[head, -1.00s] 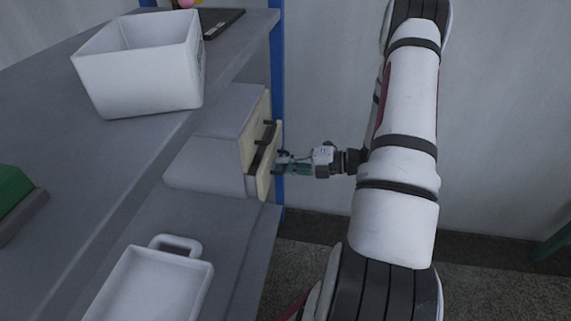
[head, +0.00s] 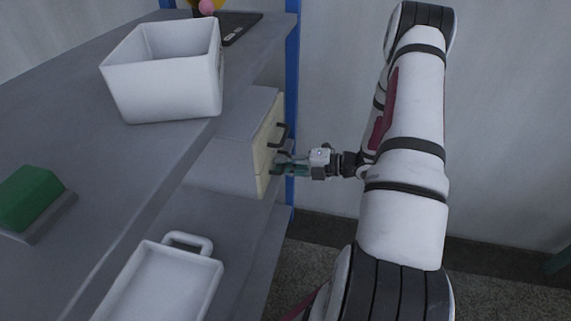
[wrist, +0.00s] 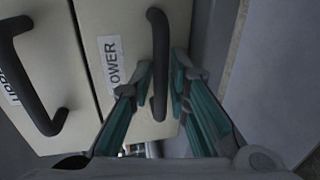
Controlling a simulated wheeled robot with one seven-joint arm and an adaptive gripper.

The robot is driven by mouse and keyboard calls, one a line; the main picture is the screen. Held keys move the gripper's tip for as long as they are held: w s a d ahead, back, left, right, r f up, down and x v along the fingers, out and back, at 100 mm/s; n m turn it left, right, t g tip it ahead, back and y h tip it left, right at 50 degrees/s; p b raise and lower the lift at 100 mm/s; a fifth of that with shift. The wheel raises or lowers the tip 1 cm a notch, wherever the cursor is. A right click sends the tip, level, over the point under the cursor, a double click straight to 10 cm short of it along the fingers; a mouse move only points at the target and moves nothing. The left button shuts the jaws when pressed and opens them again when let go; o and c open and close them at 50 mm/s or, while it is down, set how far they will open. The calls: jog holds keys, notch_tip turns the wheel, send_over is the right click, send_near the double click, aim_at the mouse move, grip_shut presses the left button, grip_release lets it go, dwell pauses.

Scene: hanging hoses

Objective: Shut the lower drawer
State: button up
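The lower drawer (wrist: 120,75) has a cream front with a label, partly hidden, reading "OWER". Its dark upright handle (wrist: 160,50) stands between the fingers of my gripper (wrist: 162,72) in the wrist view. The fingers are apart, one on each side of the handle, with a small gap on the right. In the head view my gripper (head: 287,164) is at the front of the lower drawer (head: 265,168). The lower front looks about flush with the upper drawer (head: 267,125); any small remaining gap cannot be told.
The upper drawer's handle (wrist: 30,80) is left of my fingers in the wrist view. A blue post (head: 291,100) stands behind the cabinet. A white bin (head: 165,85) and a green block (head: 28,195) are on the upper shelf. A white tray (head: 165,280) sits lower.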

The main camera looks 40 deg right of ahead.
dwell(0.3)
jog(key=v, duration=1.2)
